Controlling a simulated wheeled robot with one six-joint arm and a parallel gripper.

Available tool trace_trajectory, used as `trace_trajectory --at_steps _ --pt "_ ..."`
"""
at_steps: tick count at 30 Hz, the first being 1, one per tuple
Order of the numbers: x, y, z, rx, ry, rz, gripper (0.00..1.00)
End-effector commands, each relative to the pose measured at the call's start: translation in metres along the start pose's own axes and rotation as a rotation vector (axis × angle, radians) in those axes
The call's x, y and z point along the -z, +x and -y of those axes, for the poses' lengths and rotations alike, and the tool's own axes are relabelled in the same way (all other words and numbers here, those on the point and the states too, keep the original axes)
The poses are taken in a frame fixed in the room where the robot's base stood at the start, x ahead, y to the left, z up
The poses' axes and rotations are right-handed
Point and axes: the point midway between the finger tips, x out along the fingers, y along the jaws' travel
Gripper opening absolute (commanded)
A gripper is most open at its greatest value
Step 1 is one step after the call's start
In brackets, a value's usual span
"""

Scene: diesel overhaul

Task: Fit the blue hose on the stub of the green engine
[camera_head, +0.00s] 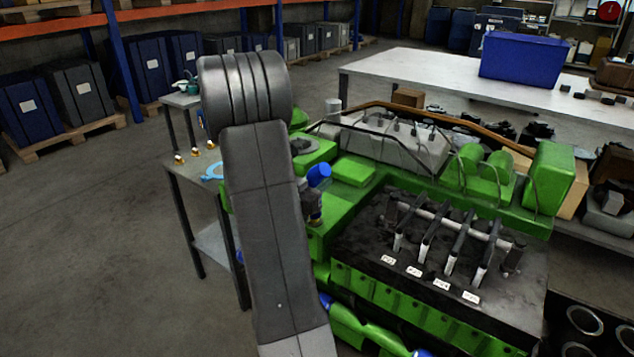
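The green engine (345,205) fills the middle and right, with a black top face carrying a rocker assembly. A short blue cylindrical piece (319,175) sits tilted on a dark fitting at the engine's left end, beside my arm; I cannot tell whether it is the hose or a cap. More blue shows at a green pipe (352,325) low on the engine's front, on its left end and at the bottom edge. I cannot single out the stub. My grey arm stands in front of the engine's left end and hides part of it.
A small metal side table (182,172) stands left of the engine, bearing a light-blue ring-shaped part (212,172) and several small brass fittings. A long workbench (420,80) with a blue bin (524,60) stands behind. Open floor (90,240) lies at the left.

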Motion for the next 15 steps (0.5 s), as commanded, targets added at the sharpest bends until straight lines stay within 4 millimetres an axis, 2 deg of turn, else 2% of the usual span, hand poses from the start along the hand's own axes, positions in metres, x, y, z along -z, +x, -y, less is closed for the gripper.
trace_trajectory --at_steps 15 --pt "-0.0109 0.0001 0.0001 0.0 0.0 -0.001 0.02"
